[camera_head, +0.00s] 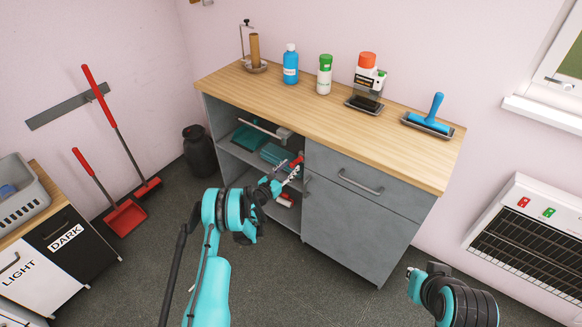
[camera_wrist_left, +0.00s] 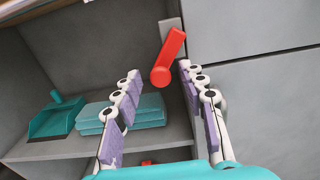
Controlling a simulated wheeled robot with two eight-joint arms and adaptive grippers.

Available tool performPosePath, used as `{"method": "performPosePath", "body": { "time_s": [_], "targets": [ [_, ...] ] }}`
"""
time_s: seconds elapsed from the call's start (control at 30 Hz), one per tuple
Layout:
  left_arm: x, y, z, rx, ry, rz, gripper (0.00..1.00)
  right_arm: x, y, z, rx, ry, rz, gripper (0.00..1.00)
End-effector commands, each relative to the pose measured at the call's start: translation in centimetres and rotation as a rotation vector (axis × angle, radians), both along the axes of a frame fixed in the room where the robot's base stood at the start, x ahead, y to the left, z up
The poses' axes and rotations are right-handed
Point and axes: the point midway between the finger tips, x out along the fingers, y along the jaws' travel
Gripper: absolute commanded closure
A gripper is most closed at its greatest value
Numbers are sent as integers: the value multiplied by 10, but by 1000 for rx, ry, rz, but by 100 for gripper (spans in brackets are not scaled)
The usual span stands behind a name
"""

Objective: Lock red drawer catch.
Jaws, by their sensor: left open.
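In the head view the catch (camera_head: 297,162) is partly hidden by my left gripper (camera_head: 288,173). The left gripper is open, and in the left wrist view its two fingers stand either side of the catch's lower end; I cannot tell whether they touch it. The grey drawer (camera_head: 345,170) looks closed. My right arm shows at the lower right, with its gripper (camera_head: 412,271) barely visible.
The wooden worktop (camera_head: 300,100) holds a blue bottle (camera_head: 291,66), a green-capped bottle (camera_head: 325,76) and a blue roller (camera_head: 432,118). Left of the drawer, open shelves hold a teal dustpan (camera_wrist_left: 55,117) and folded teal cloths (camera_wrist_left: 148,110). The floor in front is clear.

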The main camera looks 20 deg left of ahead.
Motion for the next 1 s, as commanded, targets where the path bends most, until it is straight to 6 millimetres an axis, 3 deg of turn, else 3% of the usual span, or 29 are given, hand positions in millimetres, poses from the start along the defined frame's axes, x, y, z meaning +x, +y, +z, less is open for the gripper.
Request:
{"method": "performPosePath", "body": {
  "time_s": [0.07,0.2,0.23,0.67,1.0],
  "targets": [
    [0,0,0,0,0,0,58,0,0,0,0,0,0,100],
    [0,0,0,0,0,0,95,0,0,0,0,0,0,100],
    [0,0,0,0,0,0,100,0,0,0,0,0,0,100],
    [1,2,2,51,-18,0,100,0,0,0,0,0,0,100],
    [3,7,9,280,-102,1,100,0,0,0,0,0,0,100]
  ]
}}
